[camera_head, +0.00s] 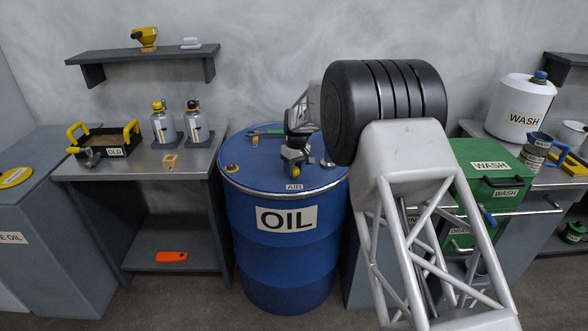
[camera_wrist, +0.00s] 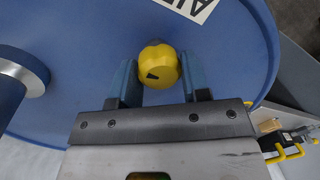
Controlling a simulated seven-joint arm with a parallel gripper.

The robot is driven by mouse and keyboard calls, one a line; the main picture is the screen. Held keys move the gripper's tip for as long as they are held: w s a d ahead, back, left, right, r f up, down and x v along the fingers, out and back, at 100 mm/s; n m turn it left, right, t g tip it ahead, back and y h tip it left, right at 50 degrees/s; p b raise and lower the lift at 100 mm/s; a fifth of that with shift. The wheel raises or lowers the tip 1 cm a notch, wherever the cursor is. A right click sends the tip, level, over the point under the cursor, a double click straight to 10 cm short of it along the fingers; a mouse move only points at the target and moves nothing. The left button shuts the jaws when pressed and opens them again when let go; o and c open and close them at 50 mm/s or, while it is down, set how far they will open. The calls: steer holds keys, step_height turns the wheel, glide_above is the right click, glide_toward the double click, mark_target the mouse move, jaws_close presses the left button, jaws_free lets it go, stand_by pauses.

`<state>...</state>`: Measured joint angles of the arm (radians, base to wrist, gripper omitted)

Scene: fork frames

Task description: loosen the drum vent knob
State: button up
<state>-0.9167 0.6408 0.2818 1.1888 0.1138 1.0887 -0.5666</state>
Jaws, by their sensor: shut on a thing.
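The blue drum (camera_head: 290,237) labelled OIL stands in the middle of the head view, and its blue top (camera_wrist: 90,50) fills much of the wrist view. The yellow vent knob (camera_wrist: 158,66) sits on the drum top near the AIR label (camera_wrist: 186,8); that label (camera_head: 294,187) also shows in the head view. My gripper (camera_wrist: 157,80) is shut on the yellow knob, with one blue finger on each side of it. In the head view my gripper (camera_head: 294,160) reaches down to the drum top and mostly hides the knob. A dark triangular mark shows on the knob.
A grey bench (camera_head: 185,168) with two bottles stands left. A green WASH box (camera_head: 489,172) stands right, behind my arm.

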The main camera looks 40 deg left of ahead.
steer(key=shift+f+n, duration=0.15)
steer(key=shift+n, duration=0.35)
steer(key=o, duration=0.9)
steer(key=shift+o, duration=0.2)
steer(key=shift+r, duration=0.2)
steer(key=shift+w+r, duration=0.25)
steer(key=shift+r, duration=1.65)
steer(key=shift+w+r, duration=0.2)
steer(key=shift+r, duration=1.65)
steer(key=shift+d, duration=0.1)
